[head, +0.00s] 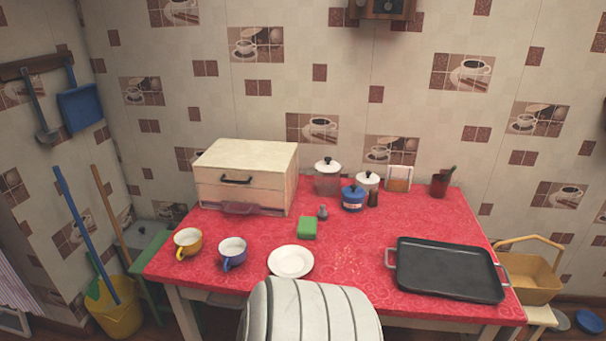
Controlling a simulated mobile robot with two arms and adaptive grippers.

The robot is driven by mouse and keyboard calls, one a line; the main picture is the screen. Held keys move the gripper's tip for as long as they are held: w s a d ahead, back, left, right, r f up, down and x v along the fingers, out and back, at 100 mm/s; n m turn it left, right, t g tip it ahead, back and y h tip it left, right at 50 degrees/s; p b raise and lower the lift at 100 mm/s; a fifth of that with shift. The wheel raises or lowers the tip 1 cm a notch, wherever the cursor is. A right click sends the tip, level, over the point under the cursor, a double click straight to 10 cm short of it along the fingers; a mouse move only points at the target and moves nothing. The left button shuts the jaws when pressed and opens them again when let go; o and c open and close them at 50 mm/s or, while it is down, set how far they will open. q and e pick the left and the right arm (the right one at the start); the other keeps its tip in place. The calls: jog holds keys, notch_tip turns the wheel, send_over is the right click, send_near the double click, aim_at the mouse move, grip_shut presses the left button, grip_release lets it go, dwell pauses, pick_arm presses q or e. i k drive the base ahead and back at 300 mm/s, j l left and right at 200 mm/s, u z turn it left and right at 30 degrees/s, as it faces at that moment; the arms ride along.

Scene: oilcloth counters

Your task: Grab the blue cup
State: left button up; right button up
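The blue cup (232,253) stands upright on the red oilcloth table (350,262), near its front edge left of the middle. Its rim is pale and its handle points toward the front. A yellow cup (188,242) stands to its left, and a white plate (290,261) lies to its right. Neither of my grippers shows in the head view.
A bread box (246,178) stands behind the cups. A green sponge (307,228), a blue pot (352,198) and several jars stand farther back. A black tray (447,268) covers the front right. Red cloth is bare between sponge and tray.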

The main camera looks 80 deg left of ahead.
aim_at(232, 251)
jog(key=u, duration=3.4)
